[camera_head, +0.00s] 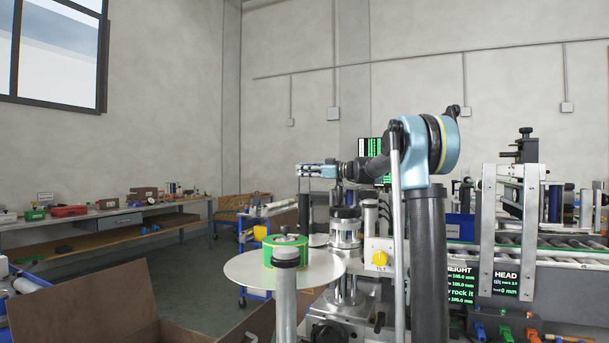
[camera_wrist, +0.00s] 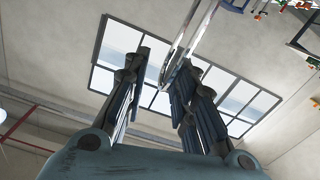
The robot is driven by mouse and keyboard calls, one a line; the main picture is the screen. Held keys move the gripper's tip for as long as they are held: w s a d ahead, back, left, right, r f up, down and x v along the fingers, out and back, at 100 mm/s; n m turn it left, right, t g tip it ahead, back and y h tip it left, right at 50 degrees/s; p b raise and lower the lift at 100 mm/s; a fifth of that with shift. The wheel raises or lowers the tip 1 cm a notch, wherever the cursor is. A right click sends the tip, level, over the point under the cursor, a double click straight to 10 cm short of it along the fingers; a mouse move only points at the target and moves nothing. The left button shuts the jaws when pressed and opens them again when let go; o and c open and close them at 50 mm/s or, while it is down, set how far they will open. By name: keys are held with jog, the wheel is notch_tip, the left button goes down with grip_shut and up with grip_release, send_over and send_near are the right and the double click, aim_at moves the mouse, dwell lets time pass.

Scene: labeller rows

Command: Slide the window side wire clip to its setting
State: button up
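I cannot make out the wire clip for certain in either view. In the head view my gripper (camera_head: 318,171) points left, level, above the labeller's steel column (camera_head: 346,232) and the round pale plate (camera_head: 262,270). In the wrist view its two dark fingers (camera_wrist: 160,72) stand apart with an empty gap between them. A bright, narrow metal loop (camera_wrist: 184,38) shows near the right fingertip; I cannot tell whether it touches.
A green-rimmed roll (camera_head: 285,251) sits on the round plate. Height and head screens (camera_head: 461,287) hang by the conveyor (camera_head: 570,256). An open cardboard box (camera_head: 90,300) stands front left. A workbench (camera_head: 105,212) lines the left wall.

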jog(key=shift+a, duration=0.2)
grip_shut()
jog(key=shift+w+r, duration=0.1)
jog(key=shift+r, duration=0.3)
grip_release()
jog(key=shift+w+f, duration=0.1)
jog(key=v, duration=0.7)
jog(key=shift+d, duration=0.25)
